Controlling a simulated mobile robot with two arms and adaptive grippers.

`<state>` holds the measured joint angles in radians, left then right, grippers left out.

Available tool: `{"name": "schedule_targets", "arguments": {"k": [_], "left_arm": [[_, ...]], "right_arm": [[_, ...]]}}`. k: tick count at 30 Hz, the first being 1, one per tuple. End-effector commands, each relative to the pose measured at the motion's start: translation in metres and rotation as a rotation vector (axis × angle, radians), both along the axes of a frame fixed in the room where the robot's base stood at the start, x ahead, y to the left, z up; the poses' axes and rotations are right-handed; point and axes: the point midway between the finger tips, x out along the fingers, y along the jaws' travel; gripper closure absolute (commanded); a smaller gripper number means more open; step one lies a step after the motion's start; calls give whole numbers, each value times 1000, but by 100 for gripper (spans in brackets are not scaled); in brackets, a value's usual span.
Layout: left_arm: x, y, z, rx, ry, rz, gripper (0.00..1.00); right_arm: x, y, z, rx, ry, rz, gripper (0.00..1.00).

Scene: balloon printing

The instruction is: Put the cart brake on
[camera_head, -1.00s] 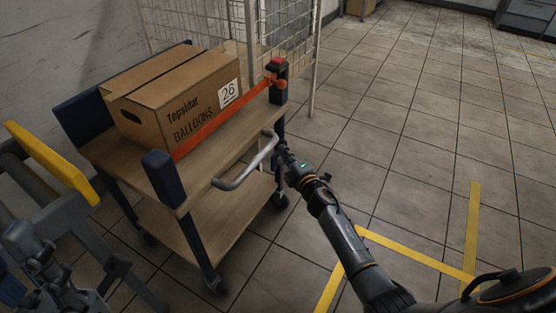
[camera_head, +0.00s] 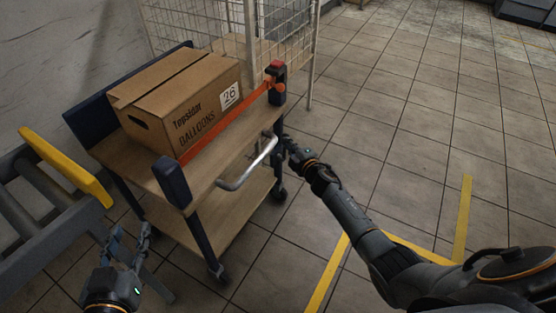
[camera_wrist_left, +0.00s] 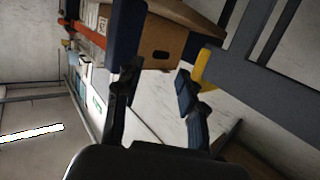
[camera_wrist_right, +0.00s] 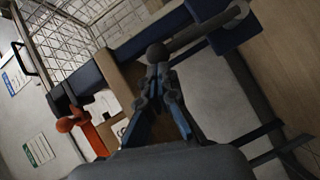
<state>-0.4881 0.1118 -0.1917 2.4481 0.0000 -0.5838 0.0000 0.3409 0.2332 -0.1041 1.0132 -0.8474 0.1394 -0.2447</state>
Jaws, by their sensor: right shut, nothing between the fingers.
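The cart (camera_head: 222,163) is a two-shelf wooden trolley with dark blue posts and a grey handle (camera_head: 247,167) on its near side. My right gripper (camera_head: 287,146) is by the cart's right post, just beyond the handle's right end. In the right wrist view its fingers (camera_wrist_right: 157,82) are closed together, with a dark ball knob (camera_wrist_right: 157,52) right at their tips. I cannot tell whether they touch it. I cannot make out a brake marking. My left gripper (camera_head: 127,240) is open and empty, left of the cart's near leg; its spread fingers also show in the left wrist view (camera_wrist_left: 155,100).
A cardboard balloon box (camera_head: 185,100) sits on the top shelf behind an orange bar (camera_head: 228,122) with a red latch (camera_head: 277,68). A grey frame with a yellow end (camera_head: 65,165) stands at left. A wire cage (camera_head: 200,25) is behind.

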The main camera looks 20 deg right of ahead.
Motion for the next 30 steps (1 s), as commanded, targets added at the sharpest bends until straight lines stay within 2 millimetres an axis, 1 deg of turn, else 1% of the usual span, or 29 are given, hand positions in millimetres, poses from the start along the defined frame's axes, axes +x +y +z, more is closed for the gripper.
{"name": "schedule_targets", "arguments": {"k": [1,6,12,15,21,24,27,30], "left_arm": [[-4,3,-8,16,63,4,60],[-24,13,-43,65,268,18,60],[-52,25,-74,112,476,32,60],[-67,30,-85,132,566,39,60],[-90,39,-100,160,699,48,60],[-97,41,-104,168,735,50,60],[-99,42,-105,170,745,51,60],[-97,41,-105,167,732,50,60]], "right_arm": [[1,-2,4,8,7,0,100],[5,-6,5,42,35,1,100],[9,-12,5,86,70,0,100],[11,-15,6,109,88,0,100],[16,-22,6,161,129,0,100],[19,-24,4,166,128,-1,100],[22,-27,3,164,128,-1,100],[25,-31,3,165,127,0,100]]}}
